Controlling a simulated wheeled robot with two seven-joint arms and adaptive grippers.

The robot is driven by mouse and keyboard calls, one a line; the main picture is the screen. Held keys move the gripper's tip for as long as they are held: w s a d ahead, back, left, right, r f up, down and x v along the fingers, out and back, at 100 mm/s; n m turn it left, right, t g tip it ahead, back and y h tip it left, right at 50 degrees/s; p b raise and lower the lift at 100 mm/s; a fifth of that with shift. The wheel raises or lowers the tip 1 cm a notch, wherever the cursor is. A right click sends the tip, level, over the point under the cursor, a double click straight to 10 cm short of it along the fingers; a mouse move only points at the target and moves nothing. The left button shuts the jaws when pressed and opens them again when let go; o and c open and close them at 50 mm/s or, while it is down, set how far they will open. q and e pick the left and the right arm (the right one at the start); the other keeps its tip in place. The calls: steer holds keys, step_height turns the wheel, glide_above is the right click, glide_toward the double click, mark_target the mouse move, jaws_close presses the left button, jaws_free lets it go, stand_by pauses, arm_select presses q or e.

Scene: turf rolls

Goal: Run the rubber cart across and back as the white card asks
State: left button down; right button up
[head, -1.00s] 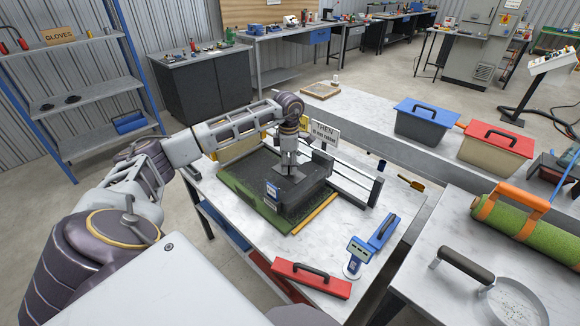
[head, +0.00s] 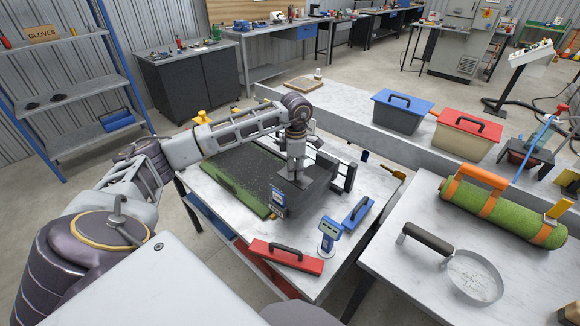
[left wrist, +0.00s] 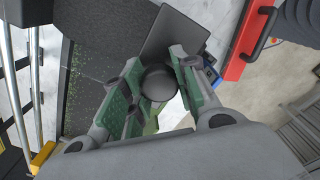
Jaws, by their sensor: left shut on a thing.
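My left gripper (head: 296,178) is shut on the dark round knob of the rubber cart, whose dark flat plate (head: 302,183) shows under the fingers. In the left wrist view the knob (left wrist: 158,82) sits between the green finger pads (left wrist: 155,95), with the plate (left wrist: 172,40) below. The cart is over the right part of a black granule-covered bed (head: 240,160), which has a green turf strip (head: 228,188) along its left side. The white card behind the bed is mostly hidden by my arm and its words cannot be read. My right gripper is out of view.
Dark posts (head: 348,176) stand at the bed's right end. A small blue-labelled device (head: 278,203) is at its front. A turf roll (head: 500,213) lies on the right table.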

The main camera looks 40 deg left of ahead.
arm_select(q)
steer(key=shift+d, duration=0.4)
steer(key=c, duration=1.1)
jaws_free()
steer(key=shift+d+r, duration=0.1)
steer(key=shift+d, duration=0.1)
steer(key=shift+a, duration=0.15)
steer(key=shift+r, duration=0.15)
step_height(320, 180, up, 12)
steer(key=shift+f, duration=0.2)
